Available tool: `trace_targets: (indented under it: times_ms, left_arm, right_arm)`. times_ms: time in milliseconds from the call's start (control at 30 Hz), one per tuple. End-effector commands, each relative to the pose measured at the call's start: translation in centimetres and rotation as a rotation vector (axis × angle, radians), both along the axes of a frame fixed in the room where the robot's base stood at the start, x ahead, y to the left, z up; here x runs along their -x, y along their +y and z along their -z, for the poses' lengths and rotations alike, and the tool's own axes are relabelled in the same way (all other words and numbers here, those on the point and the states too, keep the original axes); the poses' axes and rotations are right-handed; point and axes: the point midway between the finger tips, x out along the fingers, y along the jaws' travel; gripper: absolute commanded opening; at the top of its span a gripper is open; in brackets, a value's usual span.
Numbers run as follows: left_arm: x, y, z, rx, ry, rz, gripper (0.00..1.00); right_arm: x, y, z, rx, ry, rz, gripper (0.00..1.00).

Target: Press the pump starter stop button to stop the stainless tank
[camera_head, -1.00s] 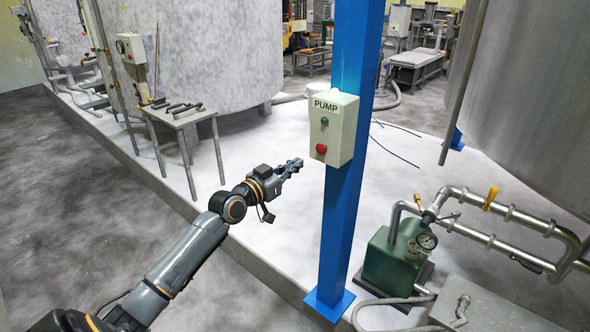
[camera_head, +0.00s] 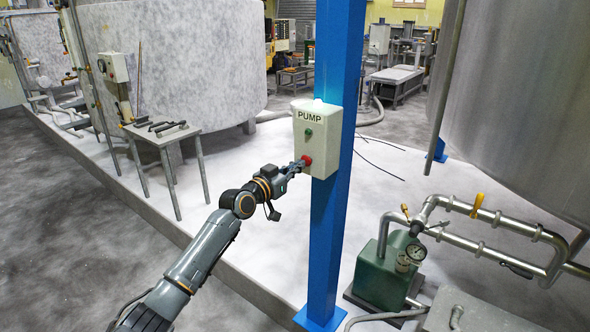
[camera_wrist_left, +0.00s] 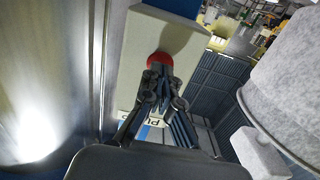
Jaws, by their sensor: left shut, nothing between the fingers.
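The pump starter (camera_head: 314,172) is a pale box labelled PUMP, fixed to a blue post. It carries a green button (camera_head: 308,133) above a red stop button (camera_head: 307,160). My left gripper (camera_head: 300,165) is shut and empty, with its fingertips at the red button. In the left wrist view the fingertips (camera_wrist_left: 160,70) overlap the lower part of the red button (camera_wrist_left: 159,59); they look to be touching it, but how far it is pushed in cannot be told. The stainless tank (camera_head: 515,110) stands at the right. My right gripper is not in view.
The blue post (camera_head: 325,245) stands behind the box. A green pump (camera_head: 383,270) with gauges and steel pipes stands at lower right. A small metal table (camera_head: 170,135) with tools stands at left, by a large pale tank (camera_head: 180,60).

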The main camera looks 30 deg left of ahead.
Motion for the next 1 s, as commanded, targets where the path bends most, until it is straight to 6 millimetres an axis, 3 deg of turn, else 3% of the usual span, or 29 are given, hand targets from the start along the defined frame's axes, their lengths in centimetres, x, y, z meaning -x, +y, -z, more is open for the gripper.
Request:
trace_targets:
  times_ms: [733,1000]
  left_arm:
    - [-1.5,-0.1,0.0,0.0,0.0,0.0,0.0]
    - [0.4,0.0,-0.1,-0.001,0.002,0.0,0.0]
  right_arm:
    - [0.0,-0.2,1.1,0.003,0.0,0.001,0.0]
    - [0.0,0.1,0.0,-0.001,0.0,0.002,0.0]
